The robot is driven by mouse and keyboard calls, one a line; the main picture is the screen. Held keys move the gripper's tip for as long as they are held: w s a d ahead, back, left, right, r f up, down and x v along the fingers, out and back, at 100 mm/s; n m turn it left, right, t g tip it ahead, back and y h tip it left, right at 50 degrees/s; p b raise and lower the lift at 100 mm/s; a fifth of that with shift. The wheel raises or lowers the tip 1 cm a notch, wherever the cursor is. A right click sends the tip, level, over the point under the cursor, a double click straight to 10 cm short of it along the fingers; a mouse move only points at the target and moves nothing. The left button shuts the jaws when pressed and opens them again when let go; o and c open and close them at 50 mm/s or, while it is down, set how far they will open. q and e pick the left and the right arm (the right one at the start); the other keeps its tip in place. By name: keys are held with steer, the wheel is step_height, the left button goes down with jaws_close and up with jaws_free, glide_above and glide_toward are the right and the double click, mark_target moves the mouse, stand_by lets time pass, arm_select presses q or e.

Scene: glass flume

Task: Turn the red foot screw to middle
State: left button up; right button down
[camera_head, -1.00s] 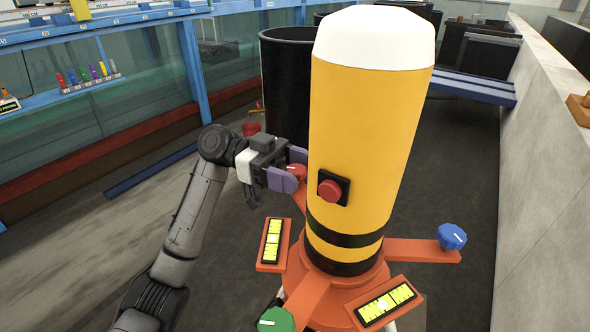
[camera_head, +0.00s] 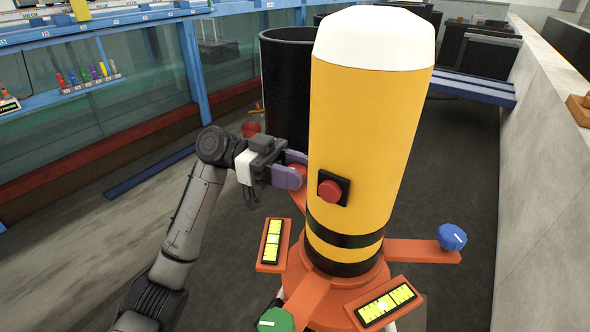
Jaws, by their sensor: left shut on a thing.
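The red foot screw (camera_head: 298,169) is a small red knob on the far left leg of the orange base, largely hidden by my gripper's fingers. My left gripper (camera_head: 292,170) reaches in from the left, its purple fingers shut on the red screw. The yellow cylinder (camera_head: 364,140) with a white top stands upright on the orange base (camera_head: 330,288) and bears a red button in a black square. A blue knob (camera_head: 452,237) sits on the right leg and a green knob (camera_head: 276,320) on the front leg. My right gripper is not in view.
Yellow-faced levels lie on the base at left (camera_head: 272,241) and front right (camera_head: 386,303). A tall black bin (camera_head: 287,88) stands behind the gripper. A grey wall (camera_head: 545,180) runs along the right. Open floor lies left of the arm.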

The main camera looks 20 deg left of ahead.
arm_select(q)
steer(key=n+t, duration=0.2)
steer(key=t, duration=0.2)
steer(key=shift+s+n, duration=0.1)
steer(key=shift+n, duration=0.3)
steer(key=n+t+p, duration=0.1)
steer(key=t, duration=0.1)
steer(key=n+t+y, duration=0.1)
steer(key=t, duration=0.1)
steer(key=shift+r+n+t+p, duration=0.2)
steer(key=shift+n+t+p, duration=0.1)
steer(key=shift+p, duration=0.05)
steer(key=n+t+y+p, duration=0.3)
steer(key=t+p, duration=0.1)
steer(key=p, duration=0.2)
steer(key=n+t+y+p, duration=0.3)
steer(key=t+y+p, duration=0.1)
steer(key=p, duration=0.2)
steer(key=shift+d+r+n, duration=0.1)
steer(key=shift+r+n, duration=0.05)
steer(key=shift+n, duration=0.25)
steer(key=shift+f+n+t+y+p, duration=0.25)
steer(key=shift+n+t+y+p, duration=0.25)
steer(key=shift+y+p, duration=0.45)
steer(key=shift+f, duration=0.1)
steer(key=o, duration=0.9)
steer(key=shift+o, duration=0.2)
steer(key=v, duration=1.4)
